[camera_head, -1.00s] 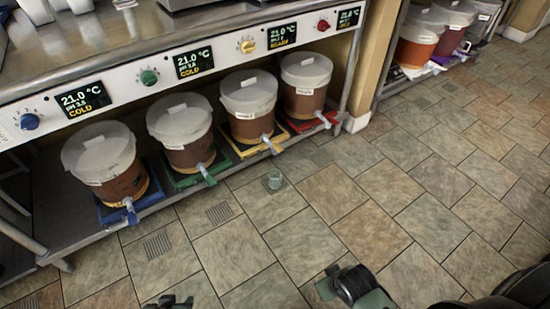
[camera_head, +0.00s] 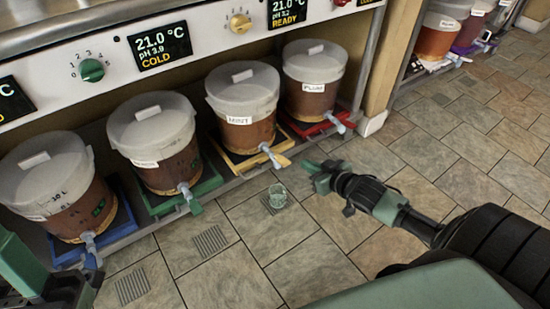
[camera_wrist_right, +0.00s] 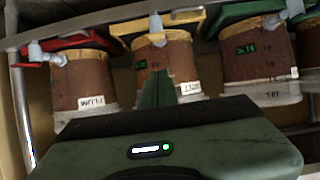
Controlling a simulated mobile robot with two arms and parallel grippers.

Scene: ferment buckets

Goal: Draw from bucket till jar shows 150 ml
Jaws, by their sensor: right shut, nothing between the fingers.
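Four lidded brown buckets stand on the low shelf: one on a red tray labelled PLUM (camera_head: 309,101), one on yellow labelled MINT (camera_head: 243,137), one on green (camera_head: 170,176), one on blue (camera_head: 77,215). Each has a tap at its front. The clear glass jar (camera_head: 277,196) stands on the floor on a small grate, below and in front of the MINT tap (camera_head: 270,155). Its level cannot be read. My right gripper (camera_head: 314,177) is shut and empty, right of the jar. My left gripper (camera_head: 42,278) shows partly at lower left; its jaws are unclear.
Above the shelf runs a panel with knobs and displays; one reads READY (camera_head: 287,12) and another COLD (camera_head: 160,46). More buckets (camera_head: 440,38) stand on a shelf at the upper right. The tiled floor (camera_head: 415,145) at right is clear.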

